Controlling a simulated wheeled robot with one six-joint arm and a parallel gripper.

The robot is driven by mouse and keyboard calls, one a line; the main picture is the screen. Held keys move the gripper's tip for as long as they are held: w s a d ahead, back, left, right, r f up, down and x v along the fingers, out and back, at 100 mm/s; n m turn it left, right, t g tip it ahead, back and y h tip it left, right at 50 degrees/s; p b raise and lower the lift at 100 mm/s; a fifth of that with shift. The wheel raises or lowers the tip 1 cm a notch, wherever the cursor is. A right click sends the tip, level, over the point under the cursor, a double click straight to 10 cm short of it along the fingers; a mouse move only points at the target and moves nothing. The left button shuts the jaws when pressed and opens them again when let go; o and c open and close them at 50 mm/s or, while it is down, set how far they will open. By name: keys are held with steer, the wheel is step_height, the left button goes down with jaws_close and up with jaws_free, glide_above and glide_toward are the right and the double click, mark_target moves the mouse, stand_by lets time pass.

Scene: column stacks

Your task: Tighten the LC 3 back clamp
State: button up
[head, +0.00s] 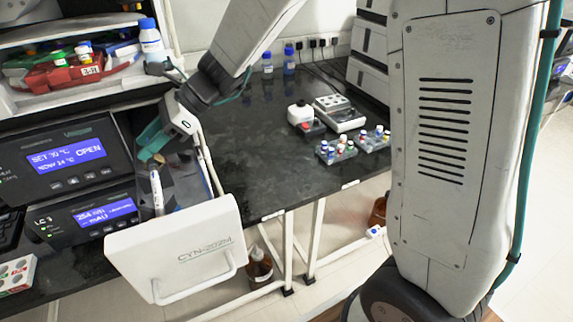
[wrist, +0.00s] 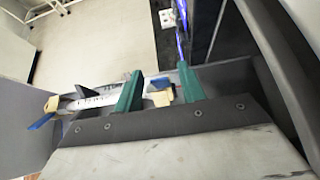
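The LC 3 unit (head: 95,216) is at the lower left in the head view, with a lit blue display. Beside it an open drawer (head: 185,250) with a white front shows a white column (head: 157,190), which also shows in the wrist view (wrist: 95,98). The column has a tan fitting at each end; the one at the right in the wrist view (wrist: 161,98) lies between my teal fingers. My gripper (head: 152,140) reaches down into the drawer from above. In the wrist view its fingers (wrist: 160,92) stand apart, with a gap beside the fitting. Which fitting is the back clamp is not clear.
The unit above (head: 70,160) reads OPEN. A shelf with a red tray (head: 75,72) and a white bottle (head: 151,42) is above it. Vial racks (head: 337,152) and a balance-like device (head: 338,112) stand on the dark bench (head: 262,165), whose middle is clear.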

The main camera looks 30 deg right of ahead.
steer(key=d+y, duration=0.1)
steer(key=y, duration=0.1)
steer(key=f+y, duration=0.1)
steer(key=y, duration=0.1)
steer(key=shift+d, duration=0.35)
steer(key=shift+d+f+y, duration=0.25)
steer(key=shift+d+y, duration=0.05)
steer(key=shift+y, duration=0.8)
steer(key=d, duration=0.8)
steer(key=s+r+n+g+h, duration=0.2)
steer(key=s+n+h, duration=0.15)
steer(key=s, duration=0.35)
steer(key=s+r+n+g+h, duration=0.2)
steer(key=s+n, duration=0.3)
steer(key=s, duration=0.1)
steer(key=s+d+n+t+h, duration=0.2)
steer(key=s+d+n+h, duration=0.4)
steer(key=s, duration=0.5)
steer(key=shift+d+n+h, duration=0.35)
steer(key=shift+d+h, duration=0.6)
steer(key=shift+d, duration=0.75)
steer(key=shift+s, duration=0.1)
